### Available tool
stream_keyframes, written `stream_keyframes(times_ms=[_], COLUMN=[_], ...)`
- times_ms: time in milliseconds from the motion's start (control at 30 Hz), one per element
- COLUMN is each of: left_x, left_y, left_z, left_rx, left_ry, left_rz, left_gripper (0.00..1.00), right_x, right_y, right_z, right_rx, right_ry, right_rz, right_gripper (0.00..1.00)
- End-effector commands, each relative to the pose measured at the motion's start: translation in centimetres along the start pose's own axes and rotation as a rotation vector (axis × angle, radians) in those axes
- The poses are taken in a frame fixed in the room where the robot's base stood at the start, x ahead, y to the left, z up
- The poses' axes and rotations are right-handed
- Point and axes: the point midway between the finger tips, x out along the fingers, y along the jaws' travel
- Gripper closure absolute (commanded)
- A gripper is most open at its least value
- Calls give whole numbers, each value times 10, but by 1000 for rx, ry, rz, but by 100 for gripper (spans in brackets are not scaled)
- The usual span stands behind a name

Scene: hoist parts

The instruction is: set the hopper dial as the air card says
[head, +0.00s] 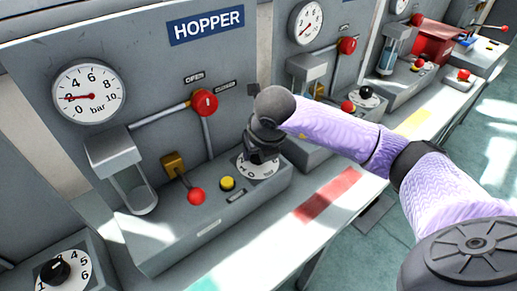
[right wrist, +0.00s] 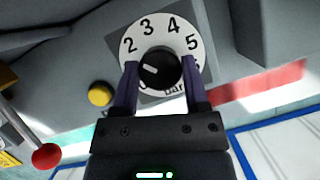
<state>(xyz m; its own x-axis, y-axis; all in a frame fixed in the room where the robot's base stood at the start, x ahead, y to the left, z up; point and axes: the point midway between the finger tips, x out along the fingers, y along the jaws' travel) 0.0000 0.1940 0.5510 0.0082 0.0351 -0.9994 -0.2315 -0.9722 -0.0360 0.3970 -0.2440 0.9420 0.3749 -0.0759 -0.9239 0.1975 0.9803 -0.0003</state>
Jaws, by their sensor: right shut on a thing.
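The hopper dial (head: 262,173) sits at the right end of the console under the blue HOPPER sign (head: 206,25). In the right wrist view it is a white disc (right wrist: 148,42) with numbers and a black knob (right wrist: 160,72). My right gripper (head: 258,152) is shut on the knob, one finger on each side. The knob's white mark points left towards the left finger; that finger hides the number there. The 2, 3, 4 and 5 show. My left gripper is not in view. I cannot make out a readable air card.
A red valve knob (head: 204,102), a red-tipped lever (head: 196,196) and a yellow button (head: 227,183) are left of the dial. Another dial (head: 62,270) is at bottom left.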

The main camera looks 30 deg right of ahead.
Motion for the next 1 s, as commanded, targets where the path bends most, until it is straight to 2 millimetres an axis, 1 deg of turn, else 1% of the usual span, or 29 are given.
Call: stream_keyframes(times_ms=[267,500,800,1000], left_x=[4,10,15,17], left_y=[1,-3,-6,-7], left_z=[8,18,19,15], left_rx=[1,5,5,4], left_ry=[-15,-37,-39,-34], left_rz=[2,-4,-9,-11], left_gripper=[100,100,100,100], right_x=[1,1,1,1], right_y=[-1,-2,-2,-3], right_z=[0,0,1,1], right_rx=[-97,-272,-475,-569], right_ry=[0,0,-1,0], right_rz=[39,112,197,236], right_gripper=[100,100,100,100])
